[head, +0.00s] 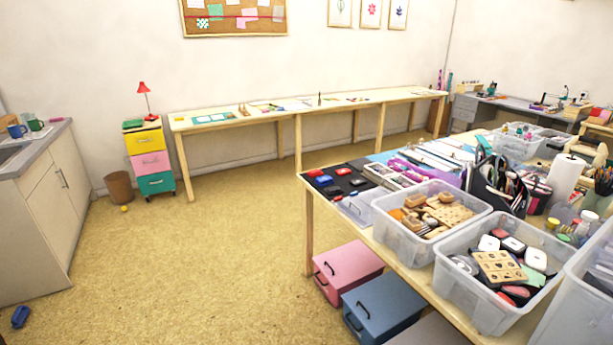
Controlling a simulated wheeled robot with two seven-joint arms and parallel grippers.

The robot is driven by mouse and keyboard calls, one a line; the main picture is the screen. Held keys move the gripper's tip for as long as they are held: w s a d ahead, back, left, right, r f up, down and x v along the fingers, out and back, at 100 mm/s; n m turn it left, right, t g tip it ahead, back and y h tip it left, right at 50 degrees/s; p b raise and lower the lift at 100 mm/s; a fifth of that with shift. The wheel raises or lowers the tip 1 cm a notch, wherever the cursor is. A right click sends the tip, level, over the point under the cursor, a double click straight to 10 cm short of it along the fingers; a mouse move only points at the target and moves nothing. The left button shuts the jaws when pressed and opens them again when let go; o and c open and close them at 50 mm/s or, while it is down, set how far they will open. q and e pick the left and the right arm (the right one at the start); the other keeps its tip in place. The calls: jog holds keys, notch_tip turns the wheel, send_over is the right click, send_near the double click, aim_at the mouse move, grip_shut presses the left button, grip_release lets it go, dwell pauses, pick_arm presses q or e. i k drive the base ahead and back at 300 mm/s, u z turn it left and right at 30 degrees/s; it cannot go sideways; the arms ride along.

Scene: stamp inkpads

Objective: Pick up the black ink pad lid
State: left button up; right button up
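A black mat (369,190) lies on the near left corner of the wooden table at right. Several small ink pads lie on it, including a red one (343,171), another red one (314,173) and blue ones (324,180). Small dark pieces also lie there, but they blend into the black mat. I cannot tell which of them is the black ink pad lid. Neither of my grippers is in view.
Clear bins of wooden stamps (383,228) and ink pads (446,279) stand along the table's front. Pink (350,268) and blue (388,302) boxes sit beneath it. A dark blue object (20,316) lies on the floor at left. The middle floor is open.

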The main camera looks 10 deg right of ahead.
aim_at(359, 181)
jog(key=u, duration=0.8)
jog(key=i, duration=2.6)
jog(key=z, duration=1.35)
jog(key=i, duration=0.8)
jog(key=z, duration=0.75)
